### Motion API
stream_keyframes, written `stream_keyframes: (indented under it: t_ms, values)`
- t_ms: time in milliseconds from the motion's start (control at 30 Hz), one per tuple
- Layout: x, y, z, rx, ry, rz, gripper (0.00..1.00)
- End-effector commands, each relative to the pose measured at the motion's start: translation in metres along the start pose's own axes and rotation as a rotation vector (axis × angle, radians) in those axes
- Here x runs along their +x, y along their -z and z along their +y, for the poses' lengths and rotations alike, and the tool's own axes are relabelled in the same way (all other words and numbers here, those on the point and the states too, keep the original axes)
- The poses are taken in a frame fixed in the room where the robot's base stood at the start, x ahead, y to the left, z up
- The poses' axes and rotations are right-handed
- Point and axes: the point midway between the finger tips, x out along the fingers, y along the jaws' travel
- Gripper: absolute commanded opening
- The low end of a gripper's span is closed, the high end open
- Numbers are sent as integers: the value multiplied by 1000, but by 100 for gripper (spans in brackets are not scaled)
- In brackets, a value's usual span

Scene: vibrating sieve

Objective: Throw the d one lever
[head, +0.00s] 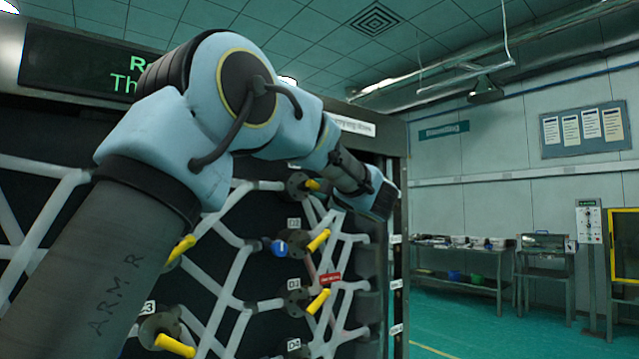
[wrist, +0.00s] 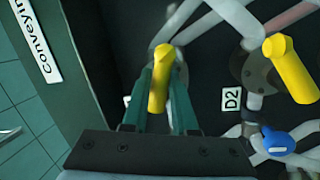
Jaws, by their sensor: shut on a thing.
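My gripper (wrist: 161,84) is shut on a yellow lever (wrist: 158,72) in the wrist view, with one green finger on each side of it. This lever is the one closest to the panel's top sign, just above the lever by the D2 label (wrist: 232,98); its own label is mostly hidden behind a finger. In the head view a short yellow end of the held lever (head: 312,184) shows at its round flange, beside my wrist. My arm hides the rest of it and my fingertips there.
The D2 lever (head: 319,240) and another yellow lever (head: 318,301) sit below on the pipe panel. A blue tag (head: 279,247) and a red tag (head: 330,279) hang among the white pipes. Open floor (head: 470,330) and benches lie right.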

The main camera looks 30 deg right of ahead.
Motion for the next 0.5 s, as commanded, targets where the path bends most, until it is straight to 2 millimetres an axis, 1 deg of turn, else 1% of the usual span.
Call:
stream_keyframes:
  t_ms: [33, 300, 500]
  values:
    - [4, 8, 6, 37, 2, 6, 0]
    - [3, 8, 3, 217, 23, -30, 0]
    - [3, 8, 2, 297, 32, -46, 0]
